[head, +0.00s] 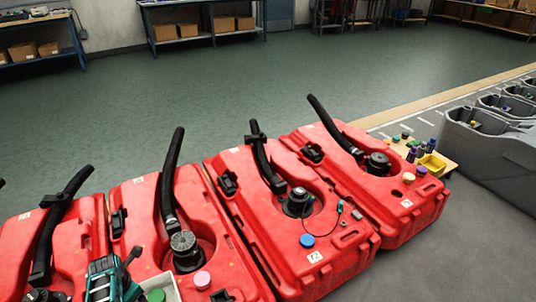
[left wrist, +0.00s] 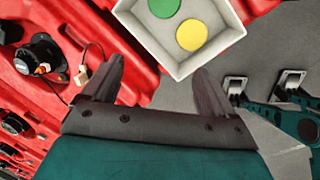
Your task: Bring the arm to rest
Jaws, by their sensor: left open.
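My left gripper (head: 112,280) shows at the bottom left of the head view, teal and black, above the red tanks. In the left wrist view its two dark fingers (left wrist: 159,70) stand wide apart with nothing between them. A white tray (left wrist: 150,45) holding a green disc (left wrist: 163,6) and a yellow disc (left wrist: 191,35) lies just beyond the fingertips in that view. The tray's edge (head: 170,282) also shows beside the gripper in the head view. I cannot tell the gap between fingers and tray. My right gripper is in neither view.
Several red tanks (head: 411,205) with black hoses stand in a row across the front. Shelves line the back wall; the green floor (head: 250,85) between is clear.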

